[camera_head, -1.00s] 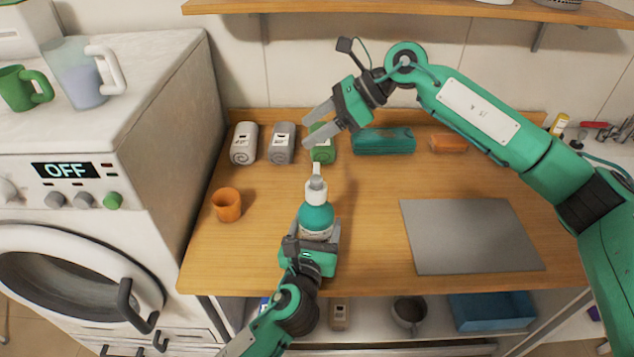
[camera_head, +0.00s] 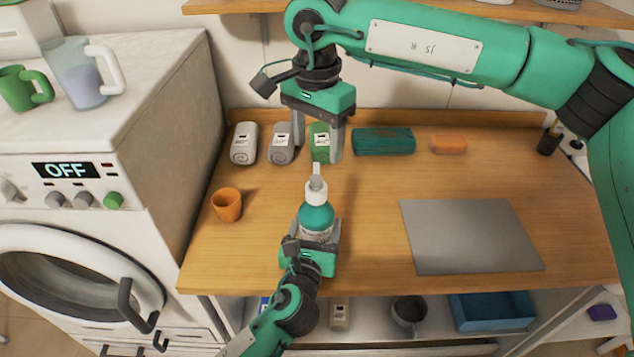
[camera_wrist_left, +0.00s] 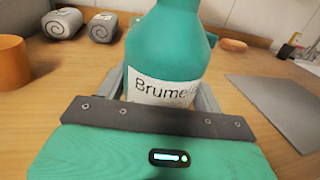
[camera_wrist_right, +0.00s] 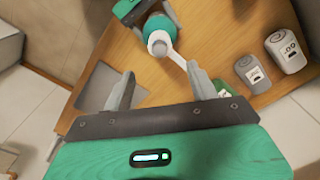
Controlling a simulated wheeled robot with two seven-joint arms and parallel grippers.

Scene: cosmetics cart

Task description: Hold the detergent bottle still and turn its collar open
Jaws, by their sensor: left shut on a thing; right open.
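The teal detergent bottle (camera_head: 317,217) stands upright near the front middle of the wooden worktop, with a white collar (camera_head: 316,192) and a pale spout on top. Its label reading "Brume" shows in the left wrist view (camera_wrist_left: 165,60). My left gripper (camera_head: 318,236) is shut on the bottle's body from the front. My right gripper (camera_head: 318,150) is open and empty, pointing down above and behind the bottle. In the right wrist view, the collar (camera_wrist_right: 158,42) lies beyond the open fingers, apart from them.
Rolled towels, one grey (camera_head: 244,143), another grey (camera_head: 281,150) and one green (camera_head: 320,142), lie at the back. A teal packet (camera_head: 384,141) and an orange bar (camera_head: 448,143) lie right of them. An orange cup (camera_head: 227,205) stands left. A grey mat (camera_head: 470,236) lies right.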

